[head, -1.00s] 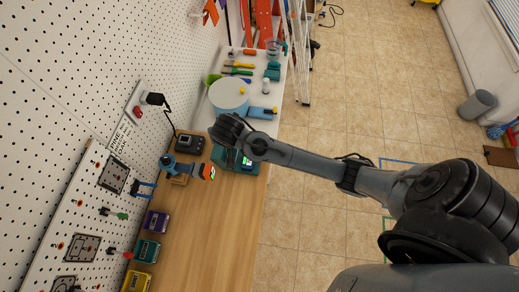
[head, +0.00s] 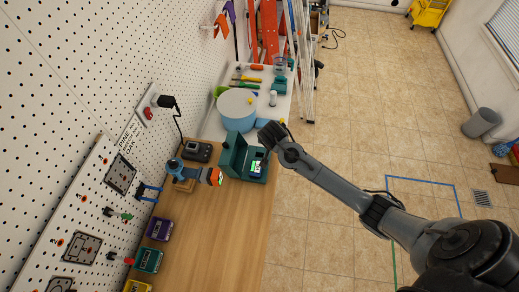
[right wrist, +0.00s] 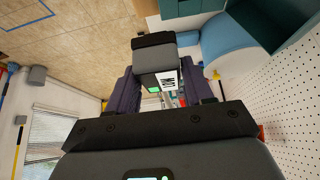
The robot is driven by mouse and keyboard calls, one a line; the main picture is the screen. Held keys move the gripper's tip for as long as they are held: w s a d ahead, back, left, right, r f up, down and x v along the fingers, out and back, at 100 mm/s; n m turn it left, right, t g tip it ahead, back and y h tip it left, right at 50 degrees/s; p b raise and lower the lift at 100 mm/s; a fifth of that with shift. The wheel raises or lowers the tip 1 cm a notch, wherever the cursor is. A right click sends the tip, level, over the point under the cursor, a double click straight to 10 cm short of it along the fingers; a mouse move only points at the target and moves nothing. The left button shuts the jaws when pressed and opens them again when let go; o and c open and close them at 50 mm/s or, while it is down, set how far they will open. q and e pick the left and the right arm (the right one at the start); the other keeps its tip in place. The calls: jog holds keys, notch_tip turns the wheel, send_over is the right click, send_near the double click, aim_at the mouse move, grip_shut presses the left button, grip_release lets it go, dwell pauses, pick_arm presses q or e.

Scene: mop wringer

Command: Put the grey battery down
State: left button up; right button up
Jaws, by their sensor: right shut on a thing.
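The grey battery (right wrist: 154,55) shows in the right wrist view, with a dark end, a white label with black letters and a small green patch. My right gripper (right wrist: 160,85) is shut on it, with one dark finger on each side. In the head view my right gripper (head: 271,134) is beside the teal case, near the workbench's right edge. The battery cannot be made out there. My left gripper is not in view.
The open teal case (head: 234,157) has a lit green screen and stands on the wooden workbench (head: 215,225). A black charger (head: 197,151) and a blue drill (head: 187,172) are left of it. A blue round container (head: 238,105) stands behind. Bare wood lies nearer.

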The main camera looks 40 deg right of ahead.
jog(key=shift+w+a+f+p, duration=0.2)
jog(key=shift+w+a+f, duration=0.45)
jog(key=shift+f, duration=0.55)
jog(key=shift+w+a+f+p, duration=0.25)
jog(key=shift+w+a+f, duration=0.4)
jog(key=shift+f, duration=0.6)
jog(key=shift+w+a+f+p, duration=0.2)
jog(key=shift+w+a+f, duration=0.45)
jog(key=shift+f, duration=0.55)
jog(key=shift+f, duration=0.1)
jog(key=shift+f, duration=0.25)
jog(key=o, duration=1)
jog(key=shift+s, duration=0.1)
